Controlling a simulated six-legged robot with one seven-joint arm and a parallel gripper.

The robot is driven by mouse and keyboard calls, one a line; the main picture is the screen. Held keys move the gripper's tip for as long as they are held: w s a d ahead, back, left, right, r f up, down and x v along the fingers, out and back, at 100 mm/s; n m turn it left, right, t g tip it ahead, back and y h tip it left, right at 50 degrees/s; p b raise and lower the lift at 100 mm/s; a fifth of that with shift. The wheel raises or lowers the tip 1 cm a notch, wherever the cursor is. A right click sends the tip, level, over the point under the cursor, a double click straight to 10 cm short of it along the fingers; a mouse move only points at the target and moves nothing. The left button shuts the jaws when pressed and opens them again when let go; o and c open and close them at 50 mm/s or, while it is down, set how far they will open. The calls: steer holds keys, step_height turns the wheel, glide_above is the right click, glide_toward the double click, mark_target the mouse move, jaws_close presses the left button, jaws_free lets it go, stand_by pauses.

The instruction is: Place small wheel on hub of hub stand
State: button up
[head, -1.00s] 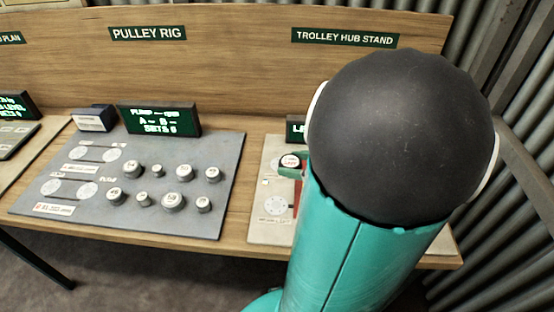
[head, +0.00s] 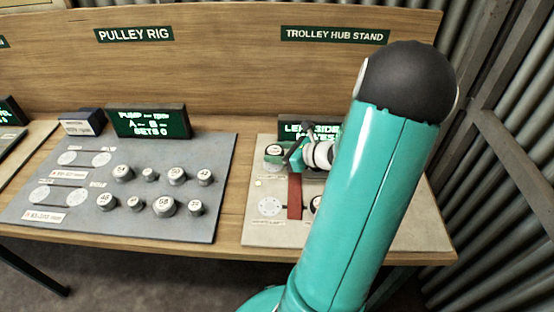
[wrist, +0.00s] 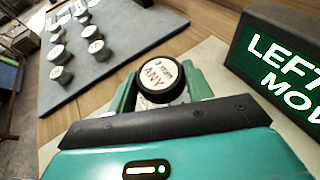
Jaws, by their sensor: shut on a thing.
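My gripper (wrist: 162,84) is shut on a small wheel (wrist: 160,78) with a black rim and a white face marked in red, partly readable as "ANY". A teal finger stands on each side of it. In the head view the wheel (head: 274,150) is over the back left of the trolley hub stand board (head: 262,235). I cannot tell whether it touches the board. A white disc with small dots (head: 270,206) lies at the board's front left. A dark round part (head: 315,204) is half hidden by my arm. Much of the board's right is hidden; no hub shows clearly.
A red bar (head: 295,196) is on the board beside the white disc. A lit display (head: 297,130) stands close behind the gripper. The pulley rig board (head: 130,225) with several knob-like wheels is at left. Corrugated wall (head: 500,130) bounds the right.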

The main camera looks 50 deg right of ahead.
mark_target(277, 166)
steer(key=shift+w+d+f, duration=0.45)
steer(key=shift+w+f, duration=0.15)
steer(key=shift+f, duration=0.25)
steer(key=shift+w+f, duration=0.1)
steer(key=shift+f, duration=1.5)
steer(key=o, duration=1)
steer(key=shift+f, duration=0.1)
steer(key=shift+s+d+r, duration=0.1)
steer(key=shift+s+r, duration=0.15)
steer(key=v, duration=1.1)
steer(key=shift+s+d+r, duration=0.1)
steer(key=shift+s+r, duration=0.05)
steer(key=shift+s, duration=0.1)
